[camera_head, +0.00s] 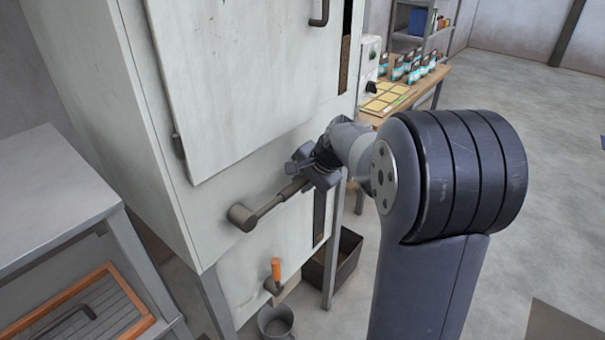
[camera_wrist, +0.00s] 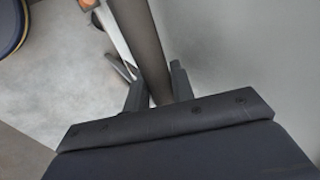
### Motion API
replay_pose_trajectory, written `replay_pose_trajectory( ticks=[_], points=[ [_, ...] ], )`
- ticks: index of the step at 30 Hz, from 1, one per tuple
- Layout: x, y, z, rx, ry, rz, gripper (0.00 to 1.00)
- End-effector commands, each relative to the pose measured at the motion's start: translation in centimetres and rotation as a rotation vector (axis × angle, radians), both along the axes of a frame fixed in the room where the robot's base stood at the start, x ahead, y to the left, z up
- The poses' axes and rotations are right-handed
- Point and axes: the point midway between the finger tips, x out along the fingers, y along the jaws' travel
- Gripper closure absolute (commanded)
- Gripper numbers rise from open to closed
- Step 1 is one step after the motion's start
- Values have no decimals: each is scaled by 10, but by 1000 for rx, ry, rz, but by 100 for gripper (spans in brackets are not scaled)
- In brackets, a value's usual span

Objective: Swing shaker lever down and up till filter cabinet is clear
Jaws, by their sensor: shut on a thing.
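The filter cabinet (camera_head: 255,110) is a tall pale metal box on legs, with a large panel on its front. The shaker lever (camera_head: 269,206) sticks out from a round brown hub low on the cabinet front and points right, slightly upward. My gripper (camera_head: 303,178) is shut on the lever near its outer end. In the wrist view the lever's dark bar (camera_wrist: 148,50) runs down between the two fingers of my gripper (camera_wrist: 158,90). The lever's tip is hidden by the gripper. The inside of the cabinet is not visible.
An orange-handled valve (camera_head: 276,270) sits below the lever, above a grey bucket (camera_head: 276,322). A dark bin (camera_head: 345,262) stands under the cabinet. A grey bench (camera_head: 50,205) is at left. A wooden table (camera_head: 432,78) with bags stands behind. Open floor lies right.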

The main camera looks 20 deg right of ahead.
Motion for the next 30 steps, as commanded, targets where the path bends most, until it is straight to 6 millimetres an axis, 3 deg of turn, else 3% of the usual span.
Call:
replay_pose_trajectory(
  ticks=[3, 12, 30],
  points=[
    [0, -1, -20, 74, 57, -2, 100],
    [-5, 6, -53, 228, 168, 0, 100],
    [-9, 11, -68, 309, 228, 0, 100]
  ],
)
